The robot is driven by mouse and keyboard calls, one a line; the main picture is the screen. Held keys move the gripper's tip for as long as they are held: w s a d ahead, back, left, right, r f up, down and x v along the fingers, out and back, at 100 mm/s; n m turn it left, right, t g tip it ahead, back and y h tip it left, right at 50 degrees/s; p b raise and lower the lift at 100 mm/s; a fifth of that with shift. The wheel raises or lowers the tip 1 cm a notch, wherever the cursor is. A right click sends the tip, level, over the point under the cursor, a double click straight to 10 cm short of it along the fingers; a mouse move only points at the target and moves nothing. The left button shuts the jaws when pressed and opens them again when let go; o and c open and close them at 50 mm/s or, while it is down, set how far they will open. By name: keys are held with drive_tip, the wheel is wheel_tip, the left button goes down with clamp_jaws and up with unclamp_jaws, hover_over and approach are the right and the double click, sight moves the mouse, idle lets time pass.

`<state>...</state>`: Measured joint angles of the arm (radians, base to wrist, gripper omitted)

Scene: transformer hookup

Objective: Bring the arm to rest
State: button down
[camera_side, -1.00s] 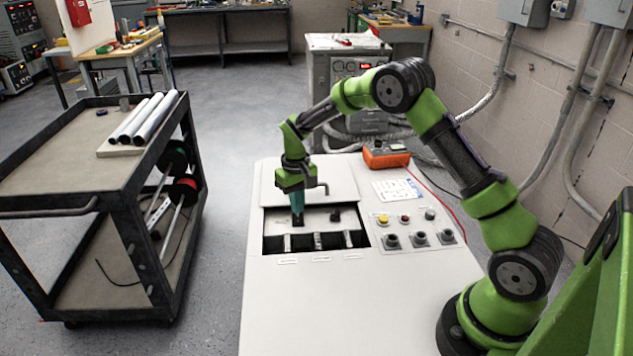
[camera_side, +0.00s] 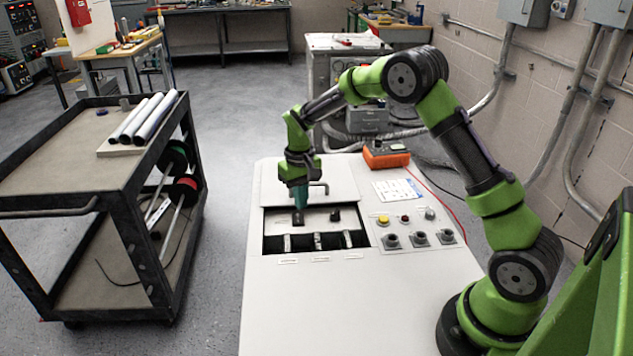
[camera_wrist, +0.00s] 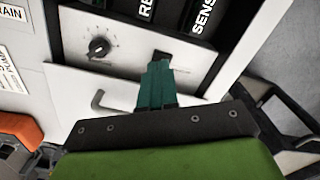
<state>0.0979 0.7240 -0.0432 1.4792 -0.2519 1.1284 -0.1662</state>
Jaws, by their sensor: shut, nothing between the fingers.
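My gripper (camera_side: 299,200) points down over the back of the recessed panel (camera_side: 318,222) in the white cabinet (camera_side: 320,310). Its teal fingers are shut with nothing between them. In the wrist view the closed fingers (camera_wrist: 156,85) cover part of the panel near a dark switch. A black knob (camera_wrist: 99,47) on the panel is to their left. The side view shows a dark knob (camera_side: 335,214) to the right of the fingers. I cannot tell how far the fingertips are above the panel.
A grey bent handle (camera_side: 320,186) stands just right of my gripper. An orange meter (camera_side: 386,157) with a red lead sits on the cabinet's back right. Buttons (camera_side: 404,219) and sockets (camera_side: 419,238) are to the right. A black cart (camera_side: 60,205) stands at left. The cabinet's front top is clear.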

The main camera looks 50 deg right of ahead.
drive_tip(key=s+a+r+t+y, duration=0.1)
drive_tip(key=s+a+r+t, duration=0.2)
drive_tip(key=s+r, duration=0.7)
drive_tip(key=s+a+r+t, duration=0.4)
drive_tip(key=s+a+r, duration=0.2)
drive_tip(key=s+r, duration=0.4)
drive_tip(key=s, duration=0.4)
drive_tip(key=shift+s+r+m+y, duration=0.3)
drive_tip(key=shift+s+y, duration=0.1)
drive_tip(key=shift+a, duration=0.1)
